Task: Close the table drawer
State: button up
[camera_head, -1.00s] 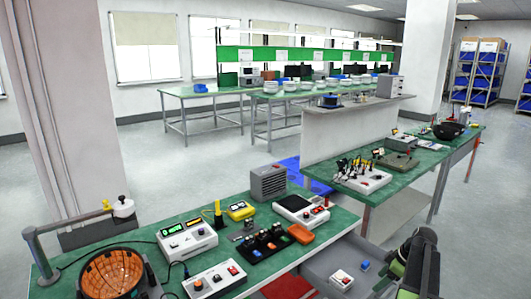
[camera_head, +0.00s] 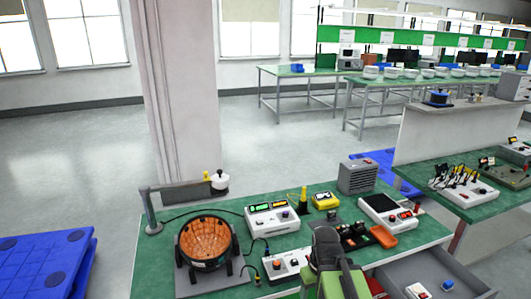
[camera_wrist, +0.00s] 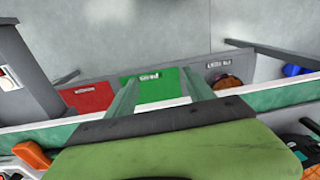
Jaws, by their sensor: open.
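The table drawer (camera_head: 400,273) is a grey tray pulled out from the front of the green-topped table (camera_head: 335,230), at lower right in the head view. A white box with a red button (camera_head: 418,291) and a small blue item (camera_head: 447,285) lie in it. In the wrist view, part of the grey drawer (camera_wrist: 32,62) shows at upper left, with the box at the edge. My gripper (camera_wrist: 160,92) is open and empty, its two green fingers spread near the table's front edge, apart from the drawer. In the head view my arm hides the fingertips.
Red (camera_wrist: 88,97) and green (camera_wrist: 152,78) labelled panels lie below the table edge. Instruments and an orange-lined bowl (camera_head: 207,240) crowd the tabletop. Another green bench (camera_head: 455,205) stands at right. A blue pallet (camera_head: 40,260) lies on the floor at left. Open floor extends behind the table.

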aim_at(428, 280)
jog(key=z, duration=1.5)
jog(key=k, duration=1.05)
jog(key=u, duration=1.1)
jog(key=i, duration=0.85)
jog(key=u, duration=0.4)
